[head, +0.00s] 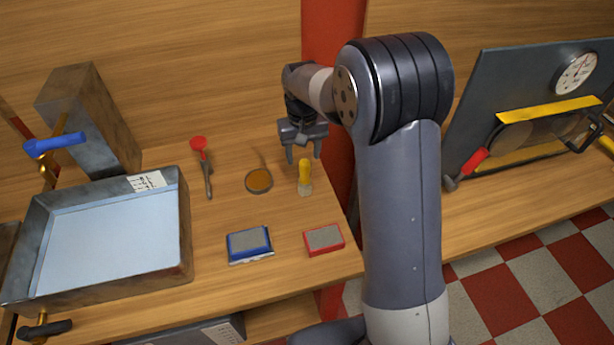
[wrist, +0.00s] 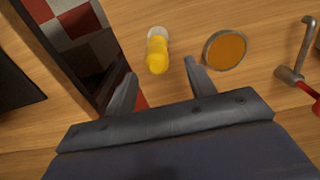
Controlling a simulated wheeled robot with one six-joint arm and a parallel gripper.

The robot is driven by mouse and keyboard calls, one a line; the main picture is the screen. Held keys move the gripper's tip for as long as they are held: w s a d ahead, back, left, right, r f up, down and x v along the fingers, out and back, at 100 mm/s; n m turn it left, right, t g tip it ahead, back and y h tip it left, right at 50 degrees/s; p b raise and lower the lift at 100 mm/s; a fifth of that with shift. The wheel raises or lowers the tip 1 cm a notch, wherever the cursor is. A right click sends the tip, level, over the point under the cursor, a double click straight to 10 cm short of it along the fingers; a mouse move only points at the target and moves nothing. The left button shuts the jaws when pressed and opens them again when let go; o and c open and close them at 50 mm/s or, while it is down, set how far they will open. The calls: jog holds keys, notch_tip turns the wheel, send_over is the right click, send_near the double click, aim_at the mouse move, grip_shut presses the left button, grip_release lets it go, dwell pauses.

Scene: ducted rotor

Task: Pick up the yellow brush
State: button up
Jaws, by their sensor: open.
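The yellow brush (head: 305,172) stands on the wooden bench near its right edge in the head view, with its yellow handle up and a pale lower end at the bench. My gripper (head: 303,157) is open and empty, just behind and above the brush. In the wrist view the brush (wrist: 157,52) appears beyond the gap between my two open fingers (wrist: 158,80). Neither finger visibly touches it.
A round orange-brown dish (head: 259,181) sits close left of the brush. A red-handled tool (head: 202,165), a blue block (head: 249,244) and a red block (head: 324,239) lie nearby. A metal tray (head: 184,240) fills the left. The bench edge and a red post (head: 331,60) are close right.

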aim_at(305, 169)
jog(key=shift+s+d+f+p, duration=0.15)
jog(key=shift+f+p, duration=0.1)
jog(key=shift+f, duration=1.25)
jog(key=shift+s+d+f+p, duration=0.15)
jog(key=shift+f+p, duration=0.1)
jog(key=shift+f, duration=1.2)
jog(key=shift+a, duration=0.1)
jog(key=c, duration=1.1)
